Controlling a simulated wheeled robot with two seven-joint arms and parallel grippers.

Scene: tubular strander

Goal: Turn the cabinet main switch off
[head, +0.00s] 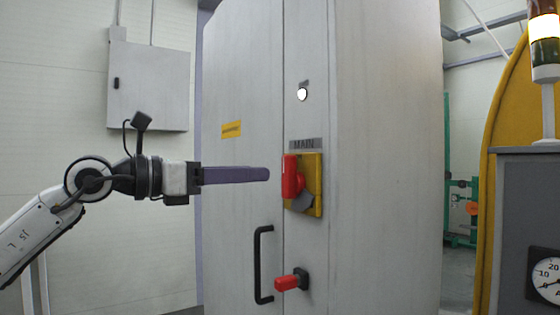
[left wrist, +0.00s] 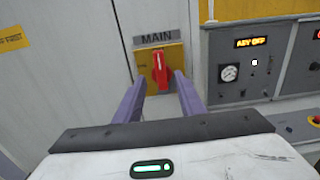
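The main switch is a red handle (head: 291,177) on a yellow plate (head: 317,190), below a "MAIN" label on the grey cabinet. In the left wrist view the red handle (left wrist: 160,68) stands upright on its yellow plate (left wrist: 174,54). A grey piece partly covers the lower plate in the head view. My left gripper (head: 268,174) points at the handle from the left, its tips a little short of it. In the left wrist view its two purple fingers (left wrist: 160,82) are apart, with the handle ahead between them. My right gripper is in neither view.
A white lamp (head: 302,94) glows above the switch. A grey gauge panel (left wrist: 240,74) stands right of the cabinet. A wall box (head: 148,87) hangs behind my left arm.

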